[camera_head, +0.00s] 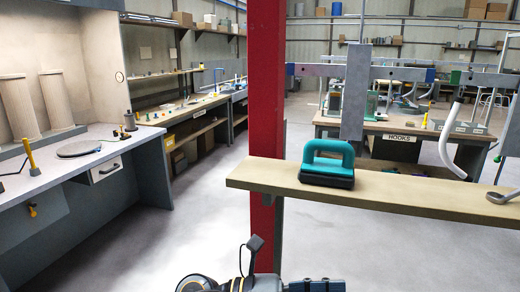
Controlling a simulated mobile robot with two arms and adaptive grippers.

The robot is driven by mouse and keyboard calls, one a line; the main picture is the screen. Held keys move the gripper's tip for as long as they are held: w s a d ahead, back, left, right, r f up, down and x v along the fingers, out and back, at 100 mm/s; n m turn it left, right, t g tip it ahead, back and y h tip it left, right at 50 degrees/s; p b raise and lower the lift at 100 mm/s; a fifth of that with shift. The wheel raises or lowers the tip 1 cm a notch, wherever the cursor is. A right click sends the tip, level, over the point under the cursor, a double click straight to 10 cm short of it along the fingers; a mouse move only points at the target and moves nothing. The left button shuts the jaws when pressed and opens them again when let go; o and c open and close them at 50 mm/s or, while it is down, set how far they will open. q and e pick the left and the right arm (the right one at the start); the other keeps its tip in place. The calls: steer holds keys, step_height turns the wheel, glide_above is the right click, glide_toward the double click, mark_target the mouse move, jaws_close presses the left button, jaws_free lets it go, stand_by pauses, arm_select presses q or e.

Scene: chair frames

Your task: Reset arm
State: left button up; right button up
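Neither gripper shows clearly in the head view. Some dark parts of my own body, with a rounded joint, an upright black piece and a ribbed block, show at the bottom edge. No fingertips can be made out there. A teal handled tool with a dark base (327,165) rests on a wooden plank shelf (420,194) to the right of a red post (266,120). Nothing of mine touches it.
A workbench (90,165) with a dark disc (78,148) stands left. A table labelled HOOKS (399,138) stands behind. Grey floor (190,215) is open between.

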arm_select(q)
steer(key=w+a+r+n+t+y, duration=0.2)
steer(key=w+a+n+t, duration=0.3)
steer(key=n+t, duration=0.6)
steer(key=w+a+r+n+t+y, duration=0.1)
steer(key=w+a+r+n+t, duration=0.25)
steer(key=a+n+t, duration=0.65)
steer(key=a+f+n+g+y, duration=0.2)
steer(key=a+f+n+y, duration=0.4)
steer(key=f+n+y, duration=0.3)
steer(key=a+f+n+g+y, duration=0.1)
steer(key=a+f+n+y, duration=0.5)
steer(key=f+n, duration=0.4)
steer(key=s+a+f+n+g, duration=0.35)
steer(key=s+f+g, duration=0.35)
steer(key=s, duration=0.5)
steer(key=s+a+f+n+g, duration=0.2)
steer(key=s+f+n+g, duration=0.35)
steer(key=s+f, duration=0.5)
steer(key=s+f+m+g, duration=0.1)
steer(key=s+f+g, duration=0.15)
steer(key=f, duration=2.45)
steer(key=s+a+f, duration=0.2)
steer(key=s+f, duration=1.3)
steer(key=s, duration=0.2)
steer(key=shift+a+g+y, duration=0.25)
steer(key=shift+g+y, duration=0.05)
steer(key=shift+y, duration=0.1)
